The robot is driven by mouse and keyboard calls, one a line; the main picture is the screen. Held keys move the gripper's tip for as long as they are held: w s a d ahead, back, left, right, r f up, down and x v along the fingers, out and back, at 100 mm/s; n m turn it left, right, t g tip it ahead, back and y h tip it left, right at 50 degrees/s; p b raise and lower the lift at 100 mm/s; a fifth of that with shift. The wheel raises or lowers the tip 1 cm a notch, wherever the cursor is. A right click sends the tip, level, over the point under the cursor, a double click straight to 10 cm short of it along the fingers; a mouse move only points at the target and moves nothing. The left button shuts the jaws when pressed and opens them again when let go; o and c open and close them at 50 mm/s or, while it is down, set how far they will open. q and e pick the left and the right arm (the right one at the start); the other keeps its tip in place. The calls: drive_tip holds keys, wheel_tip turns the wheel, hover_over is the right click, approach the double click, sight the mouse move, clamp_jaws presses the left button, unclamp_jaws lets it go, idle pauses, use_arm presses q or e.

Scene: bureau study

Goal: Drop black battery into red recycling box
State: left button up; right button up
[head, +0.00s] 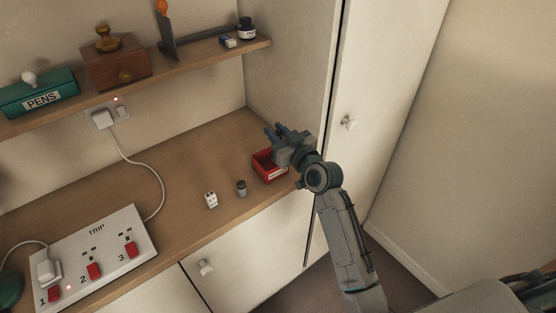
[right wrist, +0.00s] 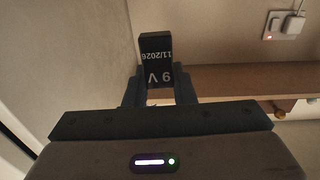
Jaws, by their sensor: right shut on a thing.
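My right gripper (head: 279,133) is above the red recycling box (head: 268,172) on the desk, in the head view. In the right wrist view, the right gripper (right wrist: 158,92) is shut on the black battery (right wrist: 157,58), a small block marked "9 V" and "11/2026". The battery is hard to make out in the head view. The gripper and wrist cover part of the box's rim and right side. My left gripper is not in view.
A white TRIP switch panel (head: 97,255) lies further left. A shelf (head: 200,55) runs above, and a cabinet door (head: 385,90) stands to the right.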

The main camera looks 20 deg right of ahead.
drive_tip(key=shift+a+f, duration=0.1)
drive_tip(key=shift+f, duration=0.4)
wheel_tip(320, 180, down, 4)
drive_tip(key=b, duration=0.3)
drive_tip(key=shift+b, duration=0.3)
drive_tip(key=shift+f+b, duration=0.3)
drive_tip(key=shift+f, duration=0.1)
drive_tip(key=shift+r, duration=0.1)
drive_tip(key=o, duration=1)
drive_tip(key=shift+o, duration=0.2)
drive_tip(key=b+v, duration=0.2)
drive_tip(key=v, duration=0.9)
